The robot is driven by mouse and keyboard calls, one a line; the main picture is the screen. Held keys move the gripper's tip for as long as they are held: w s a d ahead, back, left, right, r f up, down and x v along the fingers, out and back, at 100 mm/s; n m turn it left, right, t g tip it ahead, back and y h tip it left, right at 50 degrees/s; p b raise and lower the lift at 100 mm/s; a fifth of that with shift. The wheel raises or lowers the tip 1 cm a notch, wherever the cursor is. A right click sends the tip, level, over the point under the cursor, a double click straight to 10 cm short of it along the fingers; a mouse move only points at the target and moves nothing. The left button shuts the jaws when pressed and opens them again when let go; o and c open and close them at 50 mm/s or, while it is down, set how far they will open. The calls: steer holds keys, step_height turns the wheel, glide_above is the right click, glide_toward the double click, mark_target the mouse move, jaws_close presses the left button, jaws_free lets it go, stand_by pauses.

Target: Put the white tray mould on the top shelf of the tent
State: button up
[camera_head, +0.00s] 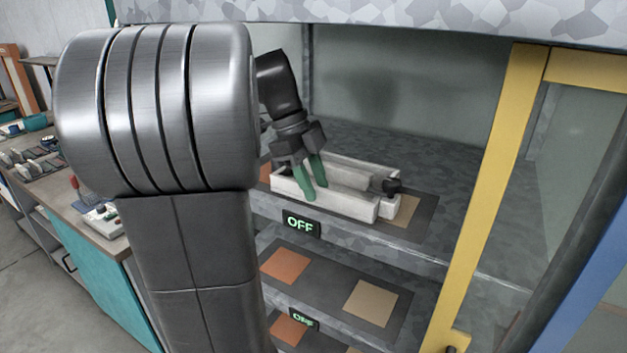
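The white tray mould (345,203) is a long, pale trough at the top shelf (427,214) of the tent, over the dark panel with coloured squares. It looks level, but I cannot tell whether its underside rests fully on the shelf. My gripper (312,182) has green fingertips and reaches down at the mould's left part. One fingertip is in front of the near wall and the other is behind it, with its tip hidden. The fingers look close together; whether they press on the wall is not clear. A small black knob (392,187) shows at the mould's right end.
A lower shelf (330,287) has an orange and a tan square and is clear. "OFF" displays (300,223) sit on the shelf edges. A yellow door frame (493,190) stands open at right. A workbench (85,225) with tools is at left. My arm hides much of the left.

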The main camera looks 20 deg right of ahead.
steer(key=shift+r, duration=0.1)
steer(key=shift+w+a+r+p, duration=0.1)
steer(key=shift+r+p, duration=0.5)
steer(key=shift+p+v, duration=1.1)
steer(key=shift+v, duration=0.15)
steer(key=w+a, duration=0.8)
steer(key=shift+w+a+f, duration=0.2)
steer(key=shift+w+f, duration=0.05)
steer(key=shift+f, duration=0.15)
